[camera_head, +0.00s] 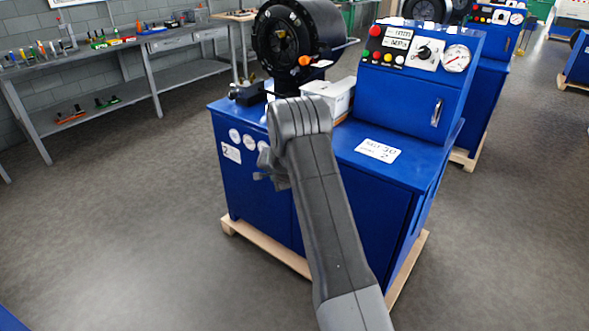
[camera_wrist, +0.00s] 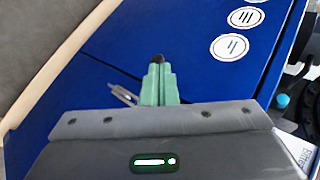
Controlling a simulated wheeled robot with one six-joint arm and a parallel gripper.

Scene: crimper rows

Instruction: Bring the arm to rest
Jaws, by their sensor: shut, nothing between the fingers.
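My arm reaches up from the bottom of the head view, in front of a blue crimper machine (camera_head: 400,225). Its grey link hides part of the machine's front and top. Only a small dark part near my wrist shows to the left of the link; my fingertips are hidden there. In the wrist view my gripper (camera_wrist: 157,70) shows two green fingers pressed together, shut and empty. They point toward the machine's blue side panel (camera_wrist: 150,40), tilted in this view. I cannot tell the exact gap to the panel.
The machine carries a black crimping head (camera_head: 290,40), a white box (camera_head: 330,92) and a control panel (camera_head: 410,50). It stands on a wooden pallet (camera_head: 265,248). A workbench (camera_head: 130,45) with tools lines the left wall. More blue machines stand behind. Grey floor is open left and right.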

